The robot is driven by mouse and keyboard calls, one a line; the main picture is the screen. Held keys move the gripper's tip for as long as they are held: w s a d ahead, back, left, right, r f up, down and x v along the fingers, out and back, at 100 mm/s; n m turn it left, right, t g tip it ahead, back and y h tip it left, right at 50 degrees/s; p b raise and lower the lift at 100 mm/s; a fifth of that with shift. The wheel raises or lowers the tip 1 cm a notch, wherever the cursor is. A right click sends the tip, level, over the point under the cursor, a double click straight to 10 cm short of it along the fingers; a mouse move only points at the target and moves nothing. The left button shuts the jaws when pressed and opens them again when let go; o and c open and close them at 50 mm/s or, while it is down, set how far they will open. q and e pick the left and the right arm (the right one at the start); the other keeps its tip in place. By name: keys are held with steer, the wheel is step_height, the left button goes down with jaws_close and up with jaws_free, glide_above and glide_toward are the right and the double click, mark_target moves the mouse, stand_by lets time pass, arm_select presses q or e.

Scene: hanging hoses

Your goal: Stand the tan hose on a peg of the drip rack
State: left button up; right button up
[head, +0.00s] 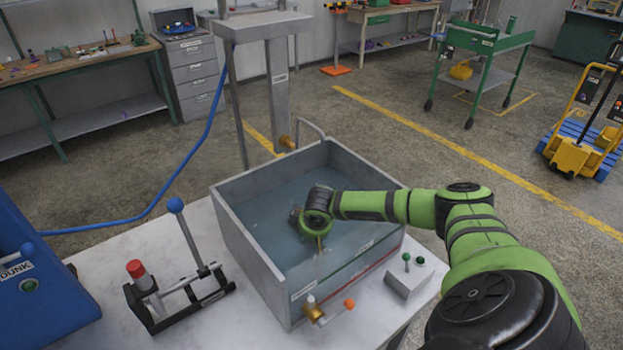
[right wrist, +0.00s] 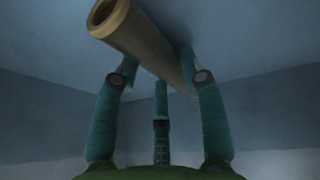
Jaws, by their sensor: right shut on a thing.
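My right gripper (head: 317,232) reaches down into the grey tank (head: 238,240) on the table. In the right wrist view its fingers (right wrist: 162,78) are closed around the tan hose (right wrist: 140,38). The hose runs slantwise from the upper left, its hollow end towards the camera, to between the fingers. In the head view the hose is mostly hidden by the gripper and the bluish tank contents. No pegs of a drip rack can be made out. My left gripper is not in view.
Tank walls surround my right gripper. A brass valve (head: 314,311) is on the tank's front corner. A lever press (head: 185,270) stands left of the tank, a control box (head: 408,279) right of it. A grey stand (head: 263,26) rises behind.

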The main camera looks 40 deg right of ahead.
steer(key=o, duration=1.2)
steer(key=shift+f, duration=0.1)
steer(key=shift+c, duration=0.2)
steer(key=shift+r, duration=0.3)
steer(key=shift+s+a+r, duration=0.1)
steer(key=shift+r, duration=0.2)
steer(key=b+v, duration=0.1)
steer(key=v, duration=0.5)
steer(key=shift+s+a+r+b, duration=0.1)
steer(key=shift+r+b, duration=0.1)
steer(key=shift+b, duration=0.1)
steer(key=shift+r, duration=0.1)
